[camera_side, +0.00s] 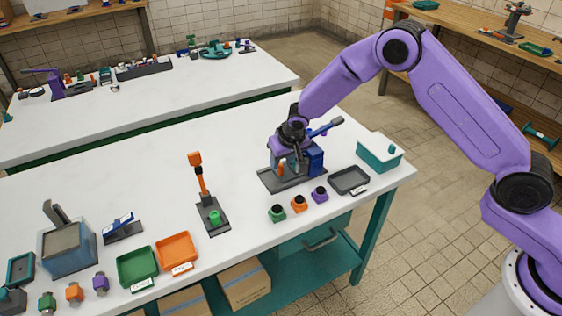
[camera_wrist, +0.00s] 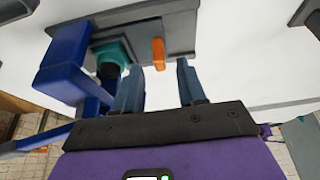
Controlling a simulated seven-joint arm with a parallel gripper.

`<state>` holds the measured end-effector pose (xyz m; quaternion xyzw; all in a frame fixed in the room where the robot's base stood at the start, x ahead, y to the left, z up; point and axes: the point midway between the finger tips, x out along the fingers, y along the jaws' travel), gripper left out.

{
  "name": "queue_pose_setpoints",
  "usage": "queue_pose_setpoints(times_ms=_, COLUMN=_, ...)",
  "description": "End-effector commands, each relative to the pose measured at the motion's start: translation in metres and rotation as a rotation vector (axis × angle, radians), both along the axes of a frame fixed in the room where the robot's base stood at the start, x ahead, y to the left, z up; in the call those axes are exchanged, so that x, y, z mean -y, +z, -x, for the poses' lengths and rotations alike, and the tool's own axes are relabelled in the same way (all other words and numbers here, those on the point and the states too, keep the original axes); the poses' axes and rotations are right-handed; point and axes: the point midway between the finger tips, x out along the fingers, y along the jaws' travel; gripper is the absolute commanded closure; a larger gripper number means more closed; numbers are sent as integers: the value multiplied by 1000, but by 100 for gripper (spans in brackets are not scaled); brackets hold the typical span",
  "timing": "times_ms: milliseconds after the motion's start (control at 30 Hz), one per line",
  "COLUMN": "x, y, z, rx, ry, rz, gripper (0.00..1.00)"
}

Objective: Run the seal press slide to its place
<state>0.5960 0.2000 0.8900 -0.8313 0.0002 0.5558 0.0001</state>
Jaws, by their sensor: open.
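The seal press stands on a dark grey base plate (camera_side: 268,182) on the white bench in the side view. It has a blue block (camera_side: 315,158), a blue lever (camera_side: 330,126) and a small orange tab (camera_side: 281,168). I cannot tell for sure which part is the slide. My gripper (camera_side: 289,163) is down over the press and hides part of it. In the wrist view, my gripper (camera_wrist: 158,68) is open, with the orange tab (camera_wrist: 158,53) just beyond and between its fingertips, apparently untouched. A teal and black round part (camera_wrist: 110,56) is left of the tab, beside the blue block (camera_wrist: 62,66).
Green, orange and purple small parts (camera_side: 299,204) stand in front of the press. A dark tray (camera_side: 349,180) and a teal box (camera_side: 380,153) are to its right. An upright orange-handled tool (camera_side: 201,180) stands to the left, with clear bench between.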

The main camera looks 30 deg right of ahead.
Motion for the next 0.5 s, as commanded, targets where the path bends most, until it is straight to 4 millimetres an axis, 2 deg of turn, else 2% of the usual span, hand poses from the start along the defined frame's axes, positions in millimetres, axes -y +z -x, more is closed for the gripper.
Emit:
queue_pose_setpoints(times_ms=200, x=0, y=-16, z=-7, rx=1, ry=0, rz=0, gripper=60)
queue_pose_setpoints(times_ms=500, x=0, y=-18, z=-8, rx=1, ry=0, rz=-1, gripper=60)
